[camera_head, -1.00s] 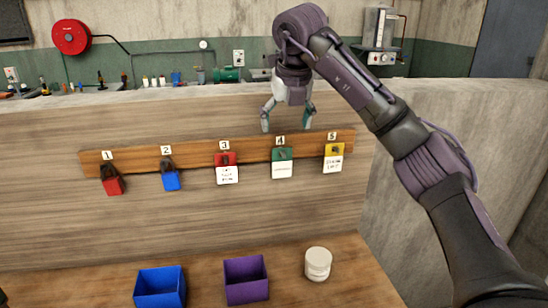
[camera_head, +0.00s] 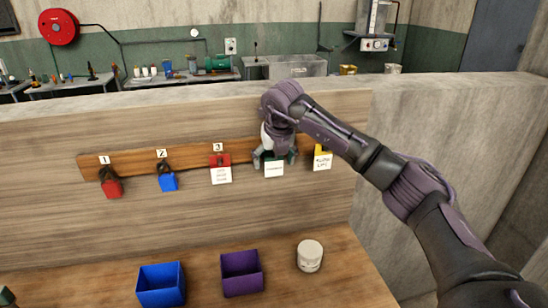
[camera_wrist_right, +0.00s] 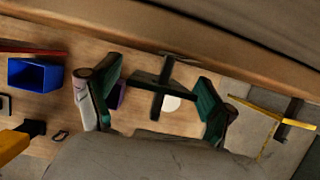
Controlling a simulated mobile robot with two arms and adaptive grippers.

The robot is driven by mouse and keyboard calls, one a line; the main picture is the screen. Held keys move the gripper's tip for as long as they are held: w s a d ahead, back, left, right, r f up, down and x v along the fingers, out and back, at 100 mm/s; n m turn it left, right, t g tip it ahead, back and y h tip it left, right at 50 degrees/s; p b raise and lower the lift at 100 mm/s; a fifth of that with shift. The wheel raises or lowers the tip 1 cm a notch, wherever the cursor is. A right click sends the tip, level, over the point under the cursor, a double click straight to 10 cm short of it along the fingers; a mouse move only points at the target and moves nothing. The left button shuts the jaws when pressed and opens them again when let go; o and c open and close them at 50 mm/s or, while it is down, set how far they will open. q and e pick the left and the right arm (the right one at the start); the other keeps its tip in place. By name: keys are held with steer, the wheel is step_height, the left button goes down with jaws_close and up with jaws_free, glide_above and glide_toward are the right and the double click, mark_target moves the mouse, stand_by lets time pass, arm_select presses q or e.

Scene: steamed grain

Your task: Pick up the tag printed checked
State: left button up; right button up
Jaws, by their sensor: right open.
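A tag with a green top and a white card (camera_head: 274,169) hangs on the wooden rail at the fourth place; its print is too small to read. My right gripper (camera_head: 275,158) is open at this tag, its fingers on either side of the green top and partly covering it. In the right wrist view the open fingers (camera_wrist_right: 155,105) flank a dark cross-shaped piece (camera_wrist_right: 157,88). A red tag with a white card (camera_head: 221,174) hangs at 3, and a yellow one (camera_head: 322,160) at the right end. My left gripper is not recognisable in view.
A red padlock-like piece (camera_head: 112,188) and a blue one (camera_head: 168,181) hang at 1 and 2 on the rail (camera_head: 135,164). Below stand a blue bin (camera_head: 160,286), a purple bin (camera_head: 241,275) and a white jar (camera_head: 310,256).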

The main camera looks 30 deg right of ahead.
steer(key=shift+w+f, duration=0.1)
steer(key=shift+f, duration=0.1)
steer(key=shift+r, duration=0.1)
steer(key=c, duration=0.9)
steer(key=shift+r+b, duration=0.1)
steer(key=shift+b, duration=0.7)
steer(key=shift+s+a+r+b, duration=0.1)
steer(key=shift+s+a+b, duration=0.85)
steer(key=shift+s, duration=2)
steer(key=shift+s+a+r+b, duration=0.1)
steer(key=shift+s+a+b, duration=0.5)
steer(key=shift+s+b, duration=1.55)
steer(key=shift+s+a+b, duration=0.35)
steer(key=shift+s+a, duration=0.4)
steer(key=shift+s, duration=2.95)
